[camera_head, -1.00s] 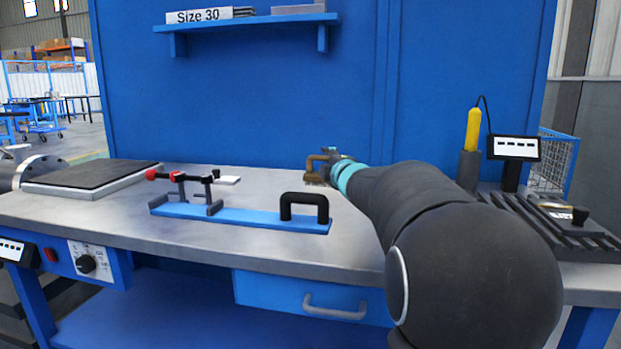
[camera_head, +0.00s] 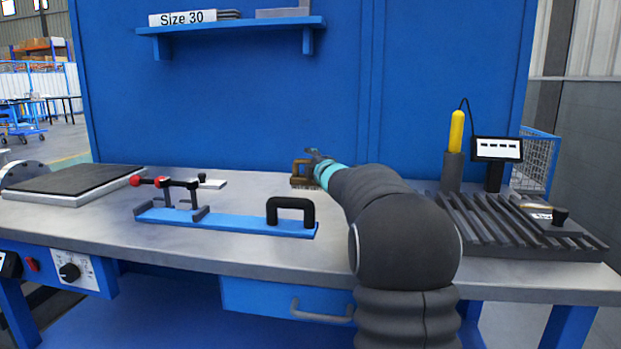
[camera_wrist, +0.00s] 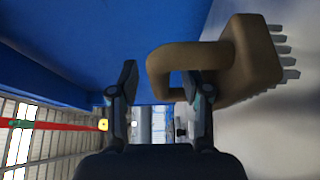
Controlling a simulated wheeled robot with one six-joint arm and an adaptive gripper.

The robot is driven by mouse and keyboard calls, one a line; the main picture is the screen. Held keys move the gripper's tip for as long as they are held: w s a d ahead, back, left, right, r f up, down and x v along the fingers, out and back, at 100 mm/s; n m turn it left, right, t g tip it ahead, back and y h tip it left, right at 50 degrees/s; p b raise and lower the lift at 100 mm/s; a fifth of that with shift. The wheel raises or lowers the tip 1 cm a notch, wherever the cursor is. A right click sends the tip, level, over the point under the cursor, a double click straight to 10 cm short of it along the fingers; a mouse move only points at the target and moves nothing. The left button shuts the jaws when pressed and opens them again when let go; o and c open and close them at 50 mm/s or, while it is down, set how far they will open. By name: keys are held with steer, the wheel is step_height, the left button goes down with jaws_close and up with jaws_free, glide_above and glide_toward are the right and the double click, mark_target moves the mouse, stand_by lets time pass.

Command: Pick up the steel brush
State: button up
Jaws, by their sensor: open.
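The steel brush (camera_head: 300,181) has a brown block and a loop handle. It is at the back middle of the workbench, by the end of my arm. In the wrist view the brush (camera_wrist: 254,62) fills the upper right, its pale bristles pointing right towards the grey bench top. My gripper (camera_wrist: 160,88) is open, its fingers apart on either side of the handle's outer bar. The right finger overlaps the handle's opening; whether it is inside the loop I cannot tell. In the head view my gripper (camera_head: 313,156) is small and partly hidden by the brush and my wrist.
A blue clamp fixture (camera_head: 240,222) with a black handle lies left of my arm on the workbench (camera_head: 200,250). A slatted tray (camera_head: 490,228) and a yellow-handled tool (camera_head: 456,132) are at right. A dark plate (camera_head: 75,181) is at left. The blue back panel (camera_head: 230,110) stands close behind.

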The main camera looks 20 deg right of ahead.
jaws_close()
steer(key=shift+r, duration=0.15)
